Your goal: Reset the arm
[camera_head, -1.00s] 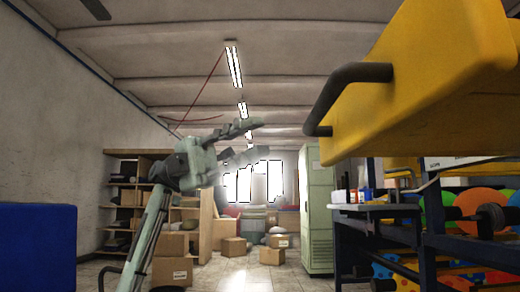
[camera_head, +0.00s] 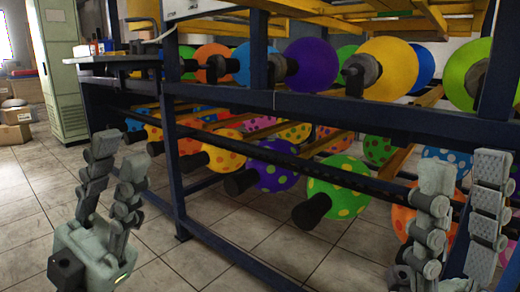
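My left gripper (camera_head: 118,165) is at the lower left, pointing up, with its two fingers apart and nothing between them. My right gripper (camera_head: 462,185) is at the lower right, also pointing up, with its fingers apart and empty. Its base is cut off by the bottom edge.
A pale green cabinet (camera_head: 60,75) and cardboard boxes (camera_head: 15,125) stand at the back left. A dark side table (camera_head: 120,60) with small items adjoins the rack. Tiled floor (camera_head: 35,200) is clear at the left.

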